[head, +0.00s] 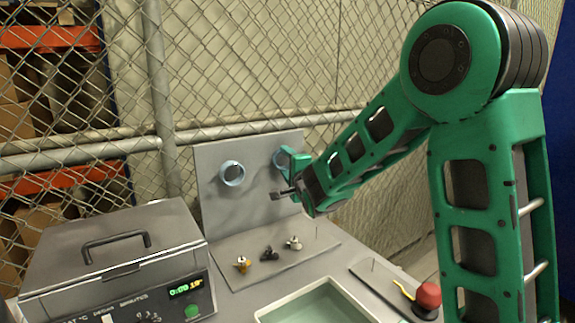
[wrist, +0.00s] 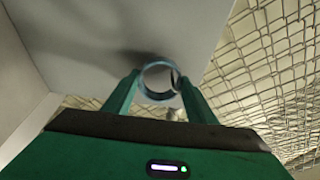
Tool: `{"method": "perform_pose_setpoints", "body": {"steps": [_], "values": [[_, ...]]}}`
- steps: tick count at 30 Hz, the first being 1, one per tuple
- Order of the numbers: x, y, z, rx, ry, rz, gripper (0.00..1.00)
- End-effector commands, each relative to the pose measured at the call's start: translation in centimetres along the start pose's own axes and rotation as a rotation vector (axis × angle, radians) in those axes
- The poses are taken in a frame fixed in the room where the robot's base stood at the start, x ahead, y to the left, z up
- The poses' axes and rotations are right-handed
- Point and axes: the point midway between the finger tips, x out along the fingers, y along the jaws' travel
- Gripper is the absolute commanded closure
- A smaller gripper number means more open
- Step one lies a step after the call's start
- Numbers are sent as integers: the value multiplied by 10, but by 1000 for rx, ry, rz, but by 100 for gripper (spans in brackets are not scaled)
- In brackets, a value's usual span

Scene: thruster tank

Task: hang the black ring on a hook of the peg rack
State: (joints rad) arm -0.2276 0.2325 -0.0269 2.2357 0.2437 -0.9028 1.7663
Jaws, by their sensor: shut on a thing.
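My gripper (head: 288,174) is in front of the upright grey board (head: 212,204), at its right side. In the wrist view, its two green fingers (wrist: 160,78) stand on either side of a ring (wrist: 146,90), which looks blue-grey, not clearly black. A ring (head: 281,159) shows beside the green finger in the head view, partly covered. Another blue-grey ring (head: 231,173) is at the board's left, against its face. A small dark part (head: 278,194) sticks out by the gripper; I cannot tell what it is. No rack hook is clearly visible.
Small yellow (head: 243,263), black (head: 269,253) and pale (head: 293,243) fittings stand on the base plate. A grey lidded box (head: 115,248) is at left, an open basin (head: 316,300) in front, a red button (head: 428,296) at right. Mesh fencing stands behind.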

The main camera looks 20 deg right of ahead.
Motion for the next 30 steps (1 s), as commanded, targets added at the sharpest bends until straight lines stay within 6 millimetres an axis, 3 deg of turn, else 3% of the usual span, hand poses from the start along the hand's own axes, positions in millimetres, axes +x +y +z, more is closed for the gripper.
{"method": "perform_pose_setpoints", "body": {"steps": [1,4,5,7,19,30], "values": [[-1,11,0,0,0,24,70],[-2,12,0,0,0,25,70],[-2,12,0,0,0,26,41],[-2,12,0,-1,0,24,27],[-9,6,0,0,-1,13,27],[-72,6,0,0,-1,15,27]]}}
